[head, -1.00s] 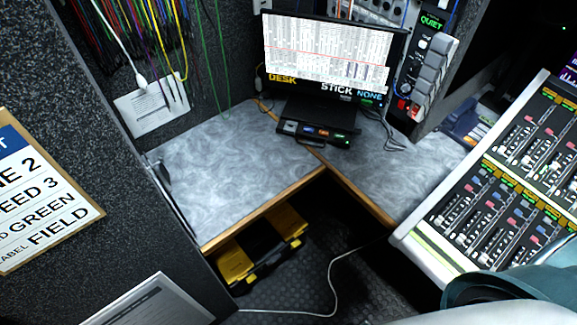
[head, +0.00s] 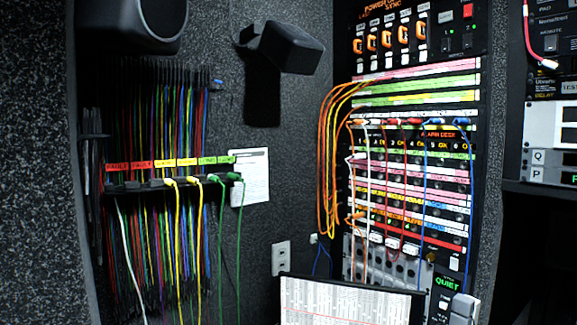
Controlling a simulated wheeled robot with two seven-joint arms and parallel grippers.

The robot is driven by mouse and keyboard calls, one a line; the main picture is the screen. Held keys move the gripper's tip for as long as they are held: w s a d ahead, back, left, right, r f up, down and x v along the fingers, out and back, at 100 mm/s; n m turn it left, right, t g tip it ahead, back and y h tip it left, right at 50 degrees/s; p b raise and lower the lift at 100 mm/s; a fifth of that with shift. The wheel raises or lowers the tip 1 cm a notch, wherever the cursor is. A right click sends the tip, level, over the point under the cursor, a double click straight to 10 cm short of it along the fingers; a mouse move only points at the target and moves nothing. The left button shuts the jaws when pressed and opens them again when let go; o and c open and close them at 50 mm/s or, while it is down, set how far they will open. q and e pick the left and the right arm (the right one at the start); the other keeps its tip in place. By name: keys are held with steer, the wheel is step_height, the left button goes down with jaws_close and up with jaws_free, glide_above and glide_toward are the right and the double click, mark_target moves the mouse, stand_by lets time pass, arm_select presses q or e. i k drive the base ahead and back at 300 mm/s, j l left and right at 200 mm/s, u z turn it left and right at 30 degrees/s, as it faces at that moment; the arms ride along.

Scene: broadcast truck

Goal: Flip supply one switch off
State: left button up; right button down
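A black power and sync panel (head: 415,32) is at the top of the rack, at upper right in the head view. Its header is cut by the picture's top edge. A row of orange-handled parts (head: 388,40) runs across it. At its right end are two small controls, one that seems marked 1 (head: 447,44) and one marked 2 (head: 467,42), with small green lights. A red square button (head: 467,11) sits above them. The lettering is too small to tell which is supply one, or its position. Neither gripper is in view.
Below the panel is a patch bay (head: 415,165) with coloured label strips and looped orange, red and blue cords. A monitor (head: 345,302) stands low in front. Hanging cables (head: 165,200) and a speaker (head: 290,47) are to the left. More rack gear (head: 552,140) is at right.

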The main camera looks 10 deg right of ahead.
mark_target(445, 42)
steer(key=z, duration=1.25)
